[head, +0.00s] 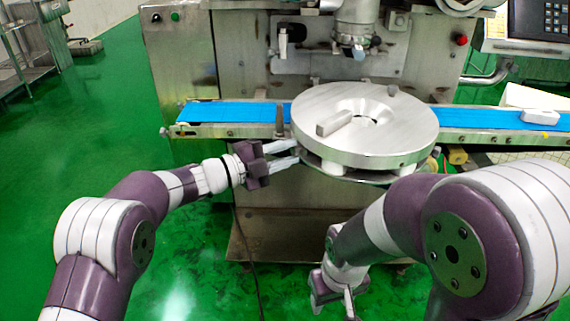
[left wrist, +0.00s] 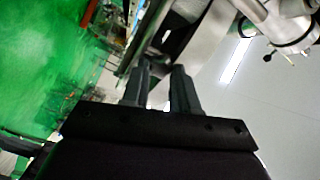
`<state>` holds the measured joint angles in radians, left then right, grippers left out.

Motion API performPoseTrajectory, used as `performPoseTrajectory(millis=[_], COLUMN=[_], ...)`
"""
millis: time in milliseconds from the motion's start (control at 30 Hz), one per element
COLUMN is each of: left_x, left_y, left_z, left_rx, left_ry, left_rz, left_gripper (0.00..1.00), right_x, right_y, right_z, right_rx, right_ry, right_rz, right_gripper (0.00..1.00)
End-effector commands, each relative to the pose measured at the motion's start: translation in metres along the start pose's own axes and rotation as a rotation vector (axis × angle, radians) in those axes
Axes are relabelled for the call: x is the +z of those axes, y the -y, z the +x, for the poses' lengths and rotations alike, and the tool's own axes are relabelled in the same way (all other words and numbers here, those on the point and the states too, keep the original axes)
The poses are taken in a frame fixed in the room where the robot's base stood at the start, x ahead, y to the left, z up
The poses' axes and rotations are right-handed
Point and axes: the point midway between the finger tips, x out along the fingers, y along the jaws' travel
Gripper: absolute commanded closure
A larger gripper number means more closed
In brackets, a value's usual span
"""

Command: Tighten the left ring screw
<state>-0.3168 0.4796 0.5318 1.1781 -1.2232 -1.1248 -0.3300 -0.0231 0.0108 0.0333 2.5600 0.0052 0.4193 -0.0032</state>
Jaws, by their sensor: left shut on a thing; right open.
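A large silvery round ring plate (head: 405,135) sits on the machine at centre, with a grey block (head: 334,123) lying on its top. My left gripper (head: 296,151) reaches the plate's left edge, fingers pointing right. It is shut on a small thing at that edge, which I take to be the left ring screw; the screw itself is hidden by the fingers. In the left wrist view the two dark fingers (left wrist: 163,75) stand close together with a narrow gap. My right gripper (head: 336,301) is open, low at bottom centre, away from the plate.
A blue conveyor belt (head: 235,112) runs behind the plate, with a dark upright post (head: 280,120) near my left gripper. A white piece (head: 540,116) lies on the belt's right part. A machine nozzle (head: 357,40) hangs above.

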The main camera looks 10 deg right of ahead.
Motion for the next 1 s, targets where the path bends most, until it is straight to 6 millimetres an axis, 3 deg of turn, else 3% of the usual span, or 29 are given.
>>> performPoseTrajectory(millis=[33, 1000], left_x=[0.003, 0.005], left_y=[-0.007, -0.010], left_z=[0.000, 0.000], left_rx=[0.000, 0.000], left_ry=[0.001, 0.001], left_rz=[0.041, 0.962], left_gripper=[1.00, 1.00], right_x=[0.002, 0.015], right_y=[0.000, 0.000], right_z=[0.013, 0.130], right_rx=[0.000, 0.000], right_ry=[0.000, 0.000], right_rz=[0.000, 0.000], right_gripper=[0.46, 0.46])
